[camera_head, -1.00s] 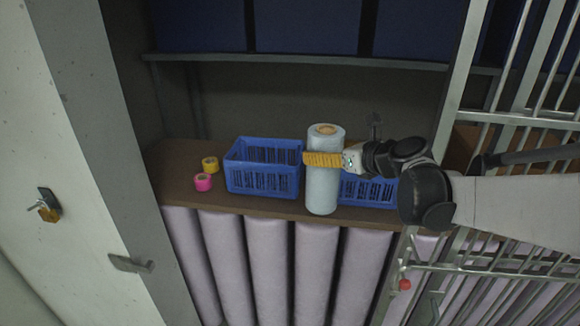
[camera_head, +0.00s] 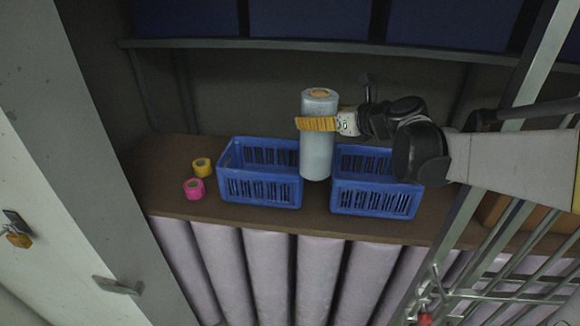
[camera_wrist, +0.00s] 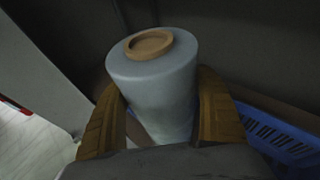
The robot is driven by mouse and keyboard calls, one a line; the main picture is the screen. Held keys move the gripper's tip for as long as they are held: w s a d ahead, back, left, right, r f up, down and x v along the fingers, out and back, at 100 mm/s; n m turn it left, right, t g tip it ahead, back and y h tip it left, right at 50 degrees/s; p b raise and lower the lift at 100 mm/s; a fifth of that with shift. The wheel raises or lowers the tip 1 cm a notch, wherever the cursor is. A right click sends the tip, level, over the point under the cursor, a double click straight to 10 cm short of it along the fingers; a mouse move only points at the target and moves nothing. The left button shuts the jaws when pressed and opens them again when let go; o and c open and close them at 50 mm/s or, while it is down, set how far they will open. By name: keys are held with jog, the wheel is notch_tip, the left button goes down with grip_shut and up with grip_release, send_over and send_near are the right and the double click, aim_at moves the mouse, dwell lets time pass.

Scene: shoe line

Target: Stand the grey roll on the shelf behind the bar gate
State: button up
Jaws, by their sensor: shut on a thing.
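The grey roll (camera_head: 317,157) is upright in the head view, between two blue baskets at the shelf. My gripper (camera_head: 316,124) is shut on its upper part, coming from the right. In the wrist view the roll (camera_wrist: 155,85) stands between my two yellow fingers, with its brown core end facing up. I cannot tell whether its base touches the shelf (camera_head: 230,217). The bar gate (camera_head: 500,240) is at the right, and my arm reaches past it.
The left blue basket (camera_head: 260,190) and right blue basket (camera_head: 375,198) stand close on either side of the roll. A yellow tape roll (camera_head: 202,167) and a pink tape roll (camera_head: 194,188) lie at the left. A padlock (camera_head: 18,238) hangs far left. Several pale rolls (camera_head: 268,270) stand below the shelf.

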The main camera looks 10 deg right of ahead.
aim_at(317, 161)
jog(key=f+b, duration=0.1)
jog(key=f, duration=0.1)
jog(key=s+f+b, duration=0.1)
jog(key=f+b, duration=0.3)
jog(key=shift+s+f, duration=0.25)
jog(key=f+b, duration=0.1)
jog(key=f, duration=0.1)
jog(key=f+b, duration=0.3)
jog(key=shift+w+f, duration=0.35)
jog(key=shift+s+f, duration=0.2)
jog(key=shift+f, duration=0.15)
notch_tip(317, 161, down, 5)
jog(key=b, duration=0.4)
jog(key=shift+w+r, duration=0.1)
jog(key=shift+r, duration=0.2)
